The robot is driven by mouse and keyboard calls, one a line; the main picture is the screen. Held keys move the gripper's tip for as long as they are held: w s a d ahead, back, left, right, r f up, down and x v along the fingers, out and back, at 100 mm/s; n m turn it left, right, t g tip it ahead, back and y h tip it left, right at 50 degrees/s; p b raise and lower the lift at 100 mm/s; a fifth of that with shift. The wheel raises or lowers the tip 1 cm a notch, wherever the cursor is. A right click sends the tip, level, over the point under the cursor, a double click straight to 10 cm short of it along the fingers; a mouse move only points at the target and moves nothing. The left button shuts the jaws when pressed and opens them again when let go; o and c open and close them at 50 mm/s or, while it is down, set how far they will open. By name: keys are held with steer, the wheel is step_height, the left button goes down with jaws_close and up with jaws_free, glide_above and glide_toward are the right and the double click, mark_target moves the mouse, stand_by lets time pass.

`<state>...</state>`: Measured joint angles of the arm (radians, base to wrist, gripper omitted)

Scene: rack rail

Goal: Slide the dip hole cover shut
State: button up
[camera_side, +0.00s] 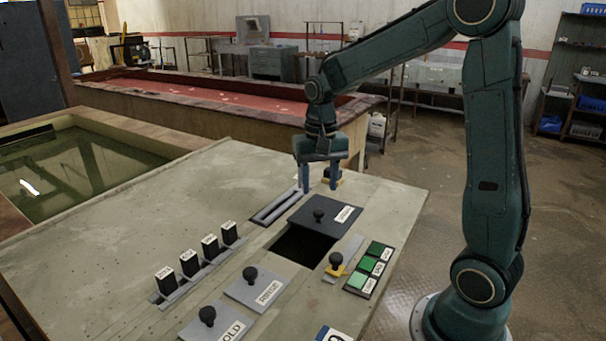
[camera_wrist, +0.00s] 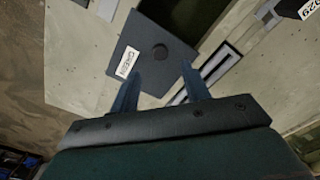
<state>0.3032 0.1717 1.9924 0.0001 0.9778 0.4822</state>
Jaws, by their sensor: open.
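The dip hole cover is a dark square plate (camera_side: 318,223) with a round black knob and a white label that seems to read GREEN in the wrist view (camera_wrist: 138,52). It lies flat on the bench beside the dark square dip hole (camera_side: 302,246), which is largely uncovered. The hole also shows at the top of the wrist view (camera_wrist: 188,14). My gripper (camera_side: 319,190) is open and empty, pointing down behind the cover in the side view. In the wrist view its two fingers (camera_wrist: 160,74) overlap the cover's near edge, with the knob ahead of them. Contact cannot be told.
A slotted rail (camera_side: 275,206) lies left of the cover. A yellow-based black knob (camera_side: 336,265) and green buttons (camera_side: 370,266) sit right of the hole. Two grey knobbed plates (camera_side: 257,289) (camera_side: 211,322) and several black labelled blocks (camera_side: 189,262) stand nearer. The bench's left is clear.

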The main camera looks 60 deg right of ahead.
mark_target(318, 211)
steer(key=shift+f, duration=3.4)
steer(key=shift+c, duration=0.2)
steer(key=shift+a, duration=0.1)
jaws_close()
